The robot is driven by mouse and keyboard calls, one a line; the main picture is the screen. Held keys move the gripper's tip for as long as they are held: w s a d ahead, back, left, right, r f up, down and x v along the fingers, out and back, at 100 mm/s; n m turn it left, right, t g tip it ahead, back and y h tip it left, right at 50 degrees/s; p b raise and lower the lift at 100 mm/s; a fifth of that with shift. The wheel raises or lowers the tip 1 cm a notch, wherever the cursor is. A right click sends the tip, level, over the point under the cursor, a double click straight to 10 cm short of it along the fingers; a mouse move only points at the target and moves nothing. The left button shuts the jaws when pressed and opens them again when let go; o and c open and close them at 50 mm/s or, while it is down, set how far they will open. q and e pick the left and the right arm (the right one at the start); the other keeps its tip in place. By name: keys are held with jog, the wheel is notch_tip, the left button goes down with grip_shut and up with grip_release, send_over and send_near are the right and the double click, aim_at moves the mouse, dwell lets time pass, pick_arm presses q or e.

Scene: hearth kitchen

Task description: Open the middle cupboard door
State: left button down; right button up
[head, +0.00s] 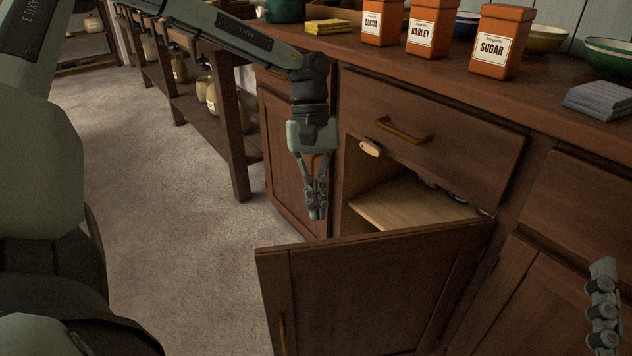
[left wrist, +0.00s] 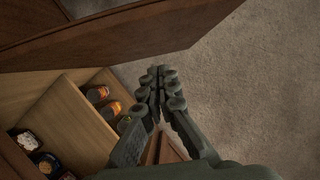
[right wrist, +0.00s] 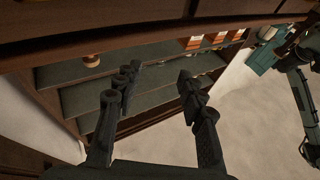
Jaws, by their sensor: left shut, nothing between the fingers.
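The middle cupboard door (head: 375,290) stands wide open, swung out from its hinge side on the right. Its brass handle (head: 283,334) shows low on the free edge. The door also shows across the top of the left wrist view (left wrist: 150,45). The open cupboard shows a pale shelf (head: 410,203). My left gripper (head: 316,212) is shut and empty, pointing down in front of the opening, between the cupboard's left side and the open door. My right gripper (right wrist: 158,80) is open and empty; part of it shows at the head view's right edge (head: 602,312).
A drawer with a brass handle (head: 403,131) is shut above the opening. Several jars (left wrist: 97,93) stand inside the cupboard. Orange canisters (head: 428,32) and a grey stack (head: 598,100) are on the counter. The floor (head: 190,240) to the left is clear.

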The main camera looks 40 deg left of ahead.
aim_at(326, 250)
pick_arm(q)
jog(key=shift+s+d+f, duration=0.6)
jog(key=shift+s+d, duration=0.2)
jog(key=shift+d, duration=0.15)
jog(key=shift+s+d+f, duration=0.55)
jog(key=shift+s+d, duration=0.2)
jog(key=shift+d, duration=0.2)
pick_arm(e)
jog(key=shift+w+d+f+g, duration=0.1)
jog(key=shift+w+f+g, duration=0.15)
jog(key=shift+f, duration=0.2)
jog(key=shift+w+d+f+g, duration=0.15)
jog(key=shift+f+g, duration=0.1)
jog(key=shift+f, duration=0.2)
pick_arm(q)
jog(key=s+d+b, duration=0.1)
jog(key=s+d, duration=0.2)
jog(key=shift+d+b, duration=0.15)
jog(key=shift+b, duration=0.15)
pick_arm(e)
jog(key=r+t, duration=0.1)
jog(key=s+r+t, duration=0.1)
jog(key=r, duration=0.1)
jog(key=s+r+t, duration=0.1)
jog(key=r, duration=0.1)
jog(key=shift+d+t, duration=0.3)
jog(key=shift+d, duration=0.05)
pick_arm(q)
jog(key=shift+w+r, duration=0.1)
